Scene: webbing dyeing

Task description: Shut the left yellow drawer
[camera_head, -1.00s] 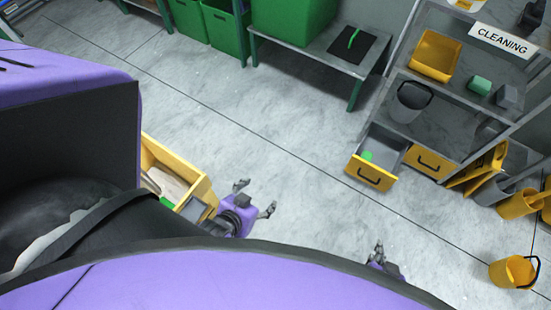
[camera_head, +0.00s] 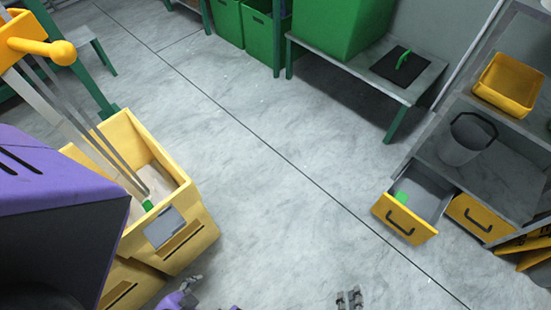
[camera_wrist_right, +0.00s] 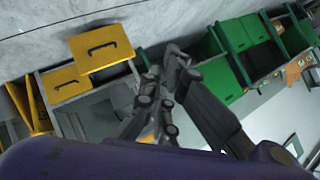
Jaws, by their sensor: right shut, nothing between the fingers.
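The left yellow drawer (camera_head: 405,219) is pulled out from the low grey shelf unit at the right of the head view. A small green item (camera_head: 402,198) lies in it. The yellow drawer beside it (camera_head: 478,217) is in. In the right wrist view the open drawer's front (camera_wrist_right: 100,48) is at upper left, apart from my fingers. My right gripper (camera_head: 350,298) is at the bottom edge of the head view, shut and empty, apart from the drawer; it also shows in the wrist view (camera_wrist_right: 166,76). My left gripper (camera_head: 212,294) is largely cut off, fingers seemingly spread.
A yellow container (camera_head: 195,230) with long-handled tools stands at left. A grey bucket (camera_head: 465,140) and a yellow bin (camera_head: 508,86) sit on the shelves. A low table (camera_head: 415,85) and green bins (camera_head: 262,38) stand behind. The floor (camera_head: 290,200) before the drawers is clear.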

